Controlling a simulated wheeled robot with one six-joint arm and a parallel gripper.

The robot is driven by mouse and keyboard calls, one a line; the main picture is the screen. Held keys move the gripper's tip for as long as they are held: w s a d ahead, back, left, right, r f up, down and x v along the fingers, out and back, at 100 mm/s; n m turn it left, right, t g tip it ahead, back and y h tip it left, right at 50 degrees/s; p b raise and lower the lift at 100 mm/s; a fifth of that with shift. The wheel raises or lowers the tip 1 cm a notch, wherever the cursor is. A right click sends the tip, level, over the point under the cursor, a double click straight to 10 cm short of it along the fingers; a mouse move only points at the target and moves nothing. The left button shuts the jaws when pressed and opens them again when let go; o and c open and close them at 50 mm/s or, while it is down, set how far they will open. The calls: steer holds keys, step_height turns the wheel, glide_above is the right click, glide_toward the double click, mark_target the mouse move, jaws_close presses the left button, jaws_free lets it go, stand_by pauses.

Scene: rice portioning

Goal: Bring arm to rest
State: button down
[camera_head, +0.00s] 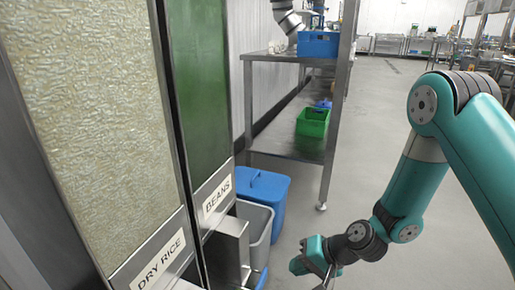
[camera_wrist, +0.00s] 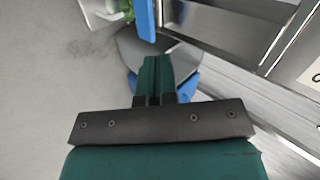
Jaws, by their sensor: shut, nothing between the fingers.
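My teal arm stands at the right in the head view, bent down with its wrist low near the dispensers. My gripper (camera_head: 328,276) is at the bottom centre of that view, in front of the grey bin and right of the dispenser chutes. In the wrist view my gripper (camera_wrist: 155,62) shows its dark green fingers close together and empty. Below the fingertips are part of a rounded grey thing (camera_wrist: 185,55) and blue parts. I cannot tell the gripper's exact distance from them.
The dry rice dispenser (camera_head: 90,110) and beans dispenser (camera_head: 200,90) stand at the left. A blue lidded bin (camera_head: 265,190) and a grey bin (camera_head: 256,217) stand beside them. A metal shelf (camera_head: 290,146) holds a green crate (camera_head: 313,122) and blue crate (camera_head: 318,44). Floor behind my arm is clear.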

steer(key=s+r+n+g+h, duration=0.1)
steer(key=s+r+n, duration=0.2)
steer(key=r, duration=0.5)
steer(key=s+r+n+g, duration=0.1)
steer(key=s+r+n, duration=0.25)
steer(key=r, duration=0.55)
steer(key=s+d+r+n+h, duration=0.35)
steer(key=s+r, duration=0.65)
steer(key=s, duration=0.4)
step_height(320, 180, up, 35)
steer(key=p, duration=3.5)
steer(key=shift+w+d+g, duration=0.15)
steer(key=shift+d+g, duration=0.15)
steer(key=shift+g, duration=0.1)
steer(key=shift+f, duration=0.1)
